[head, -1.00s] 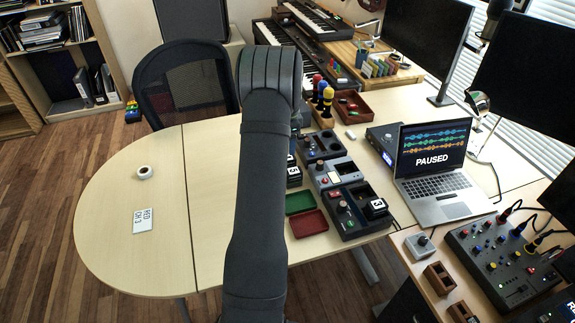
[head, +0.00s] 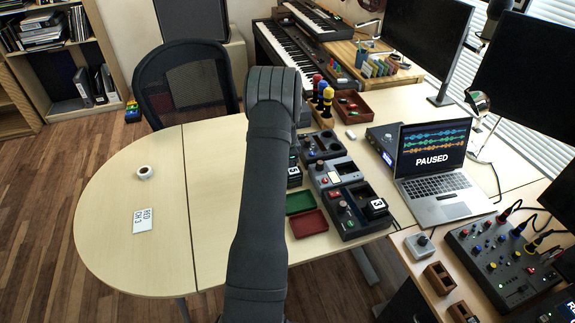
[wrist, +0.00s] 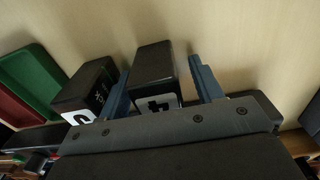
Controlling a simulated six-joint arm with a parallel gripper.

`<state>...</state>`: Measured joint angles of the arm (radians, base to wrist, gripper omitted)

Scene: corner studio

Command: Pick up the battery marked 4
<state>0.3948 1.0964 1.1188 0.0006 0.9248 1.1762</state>
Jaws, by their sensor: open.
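In the wrist view a black battery (wrist: 154,72) stands between the two blue fingers of my gripper (wrist: 160,72). Its white label shows a 4, upside down and partly cut off by the gripper body. The fingers are open, one on each side, with a visible gap on the right. A second black battery (wrist: 88,90) stands just left of the left finger; its label is partly hidden. In the head view my arm hides the gripper and most of this spot; dark batteries (head: 294,178) peek out at its right edge.
A green tray (wrist: 35,72) and a red tray (wrist: 15,98) lie left in the wrist view. In the head view, dark charger units (head: 328,177) stand right of the arm, one holding a battery marked 3 (head: 377,205). A laptop (head: 440,190) is farther right. The left tabletop (head: 110,210) is mostly clear.

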